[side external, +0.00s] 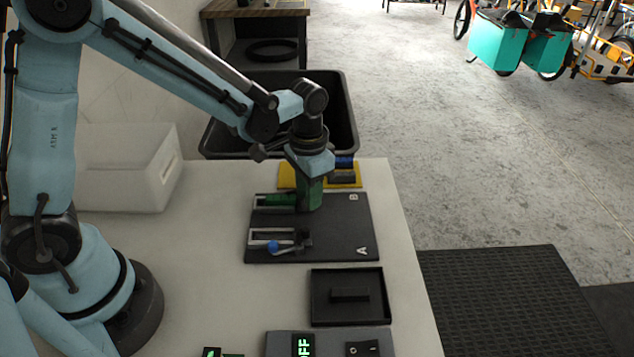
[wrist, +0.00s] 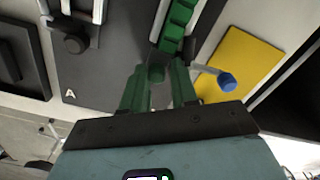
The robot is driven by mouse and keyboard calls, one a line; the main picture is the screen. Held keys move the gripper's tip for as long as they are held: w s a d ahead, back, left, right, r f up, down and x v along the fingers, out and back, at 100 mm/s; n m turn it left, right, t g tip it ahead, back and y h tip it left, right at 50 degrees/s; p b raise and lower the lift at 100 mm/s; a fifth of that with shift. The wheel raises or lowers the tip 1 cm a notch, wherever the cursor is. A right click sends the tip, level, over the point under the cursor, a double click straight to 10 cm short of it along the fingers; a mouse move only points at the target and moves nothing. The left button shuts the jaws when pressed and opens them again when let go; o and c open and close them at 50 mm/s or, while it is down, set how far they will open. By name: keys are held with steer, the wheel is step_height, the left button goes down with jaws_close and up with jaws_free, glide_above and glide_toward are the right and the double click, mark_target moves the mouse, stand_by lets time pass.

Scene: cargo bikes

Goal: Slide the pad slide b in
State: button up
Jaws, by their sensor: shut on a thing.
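A black board (side external: 345,240), marked A and B, lies on the pale table. Pad slide b is the green ribbed strip (side external: 279,200) in the pale channel on the B side; it also shows in the wrist view (wrist: 178,22). My gripper (side external: 309,205) is low over the board at the strip's right end.
The A side has a similar channel with a blue knob (side external: 273,246). A yellow plate (side external: 288,178) lies behind the board. A black tray (side external: 374,312) and a switch panel (side external: 365,347) are in front. A white box (side external: 130,175) stands left, a black bin (side external: 345,110) behind.

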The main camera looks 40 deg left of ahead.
mark_target(284, 196)
steer(key=shift+s+a+f, duration=0.2)
steer(key=shift+s+f, duration=0.15)
steer(key=shift+f, duration=0.15)
steer(key=shift+s+a, duration=0.25)
steer(key=shift+a, duration=0.05)
steer(key=shift+s+a, duration=0.2)
steer(key=shift+a, duration=0.05)
steer(key=shift+s+a, duration=0.9)
steer(key=shift+s, duration=0.05)
stand_by(1.7)
steer(key=o, duration=0.6)
steer(key=shift+r, duration=1.9)
steer(key=shift+d+r, duration=0.15)
steer(key=shift+r, duration=0.3)
